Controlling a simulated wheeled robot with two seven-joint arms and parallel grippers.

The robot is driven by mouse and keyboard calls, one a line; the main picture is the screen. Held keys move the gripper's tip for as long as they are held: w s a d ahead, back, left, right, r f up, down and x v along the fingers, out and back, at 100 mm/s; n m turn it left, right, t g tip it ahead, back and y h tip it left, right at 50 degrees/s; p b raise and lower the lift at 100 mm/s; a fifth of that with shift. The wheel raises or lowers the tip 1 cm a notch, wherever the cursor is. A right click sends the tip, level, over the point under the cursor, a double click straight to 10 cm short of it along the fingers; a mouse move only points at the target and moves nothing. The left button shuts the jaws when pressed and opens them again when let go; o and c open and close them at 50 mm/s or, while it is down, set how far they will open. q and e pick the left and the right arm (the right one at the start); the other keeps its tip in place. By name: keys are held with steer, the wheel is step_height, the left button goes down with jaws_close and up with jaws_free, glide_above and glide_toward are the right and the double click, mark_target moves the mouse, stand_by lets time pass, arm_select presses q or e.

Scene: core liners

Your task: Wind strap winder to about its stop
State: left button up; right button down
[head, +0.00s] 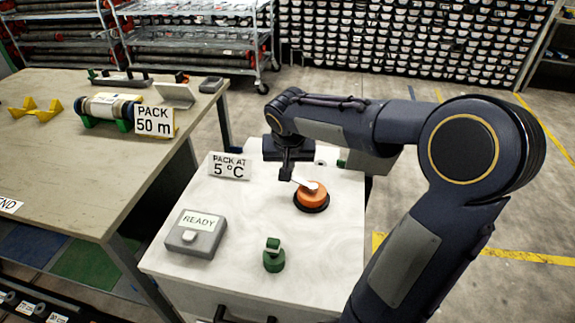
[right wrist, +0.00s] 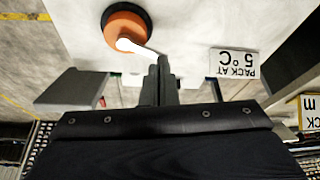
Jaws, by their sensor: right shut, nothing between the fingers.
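The strap winder looks to be the orange round knob (head: 312,196) on a black base, with a white lever across its top, on the white cabinet top (head: 330,245). In the right wrist view the orange knob (right wrist: 123,29) is near the top, and its white lever (right wrist: 138,47) reaches toward my fingers. My right gripper (head: 287,175) is shut, pointing down at the left of the knob. Its fingertips are close to the lever's end; I cannot tell whether they touch it. In the right wrist view the closed fingers (right wrist: 163,65) show beside the lever's end. My left gripper is not in view.
A grey READY box (head: 197,234), a green post (head: 273,255) and a PACK AT 5 °C sign (head: 229,166) share the cabinet top. A wooden bench (head: 70,165) on the left holds a core roll (head: 110,107) and a PACK 50 m sign (head: 154,121).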

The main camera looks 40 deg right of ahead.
steer(key=w+d+f, duration=0.5)
steer(key=w+f, duration=0.1)
steer(key=f, duration=0.3)
steer(key=shift+p, duration=0.3)
steer(key=shift+f, duration=0.1)
steer(key=shift+w+d+m+b, duration=0.45)
steer(key=shift+d+m+b, duration=0.1)
steer(key=shift+b, duration=0.2)
